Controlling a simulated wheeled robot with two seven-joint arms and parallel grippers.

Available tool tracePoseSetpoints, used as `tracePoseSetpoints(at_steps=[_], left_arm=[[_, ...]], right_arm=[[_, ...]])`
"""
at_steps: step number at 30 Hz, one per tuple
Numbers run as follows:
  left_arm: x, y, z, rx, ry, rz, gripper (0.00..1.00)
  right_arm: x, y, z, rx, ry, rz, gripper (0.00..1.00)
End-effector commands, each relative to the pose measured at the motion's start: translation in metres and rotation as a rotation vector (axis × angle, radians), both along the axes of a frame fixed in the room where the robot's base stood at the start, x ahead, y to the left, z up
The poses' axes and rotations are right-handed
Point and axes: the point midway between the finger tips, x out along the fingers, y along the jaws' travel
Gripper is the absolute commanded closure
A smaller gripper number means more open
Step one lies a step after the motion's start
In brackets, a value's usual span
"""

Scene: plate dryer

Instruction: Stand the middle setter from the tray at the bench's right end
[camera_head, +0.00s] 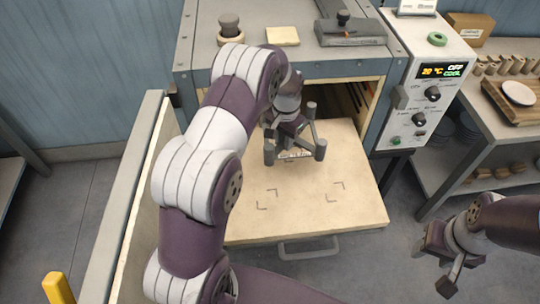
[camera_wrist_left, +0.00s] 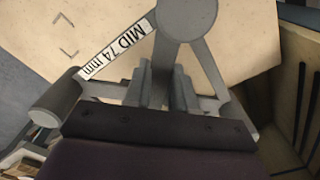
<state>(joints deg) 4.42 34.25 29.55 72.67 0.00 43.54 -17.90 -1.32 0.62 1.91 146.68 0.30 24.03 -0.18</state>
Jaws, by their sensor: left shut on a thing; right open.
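The middle setter (camera_head: 320,150) is a grey three-armed frame with round feet, over the cream tray (camera_head: 300,217) drawn out of the dryer. My left gripper (camera_head: 289,136) is shut on it near the dryer's opening. The bench (camera_head: 440,165) stands at the right. My right gripper (camera_head: 442,262) is open and empty, low at the right, apart from everything.
The dryer door (camera_head: 128,210) stands open left of the tray. A control box (camera_head: 425,90) is right of the dryer. The bench carries a wooden board with a white plate (camera_head: 518,93) and several small tan pieces. Corner marks show on the tray's bare front part.

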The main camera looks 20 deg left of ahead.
Motion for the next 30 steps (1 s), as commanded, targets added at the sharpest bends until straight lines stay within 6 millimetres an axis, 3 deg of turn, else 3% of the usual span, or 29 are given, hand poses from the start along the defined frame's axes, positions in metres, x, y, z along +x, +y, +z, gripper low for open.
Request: tracePoseSetpoints(at_steps=[16, 30], left_arm=[[0.006, -0.003, 0.074, 0.000, -0.003, 0.000, 1.00], [0.005, -0.003, 0.074, 0.001, -0.002, 0.000, 1.00]], right_arm=[[0.000, 0.000, 0.054, 0.000, 0.000, 0.000, 0.50], [0.000, 0.000, 0.053, 0.000, 0.000, 0.000, 0.50]])
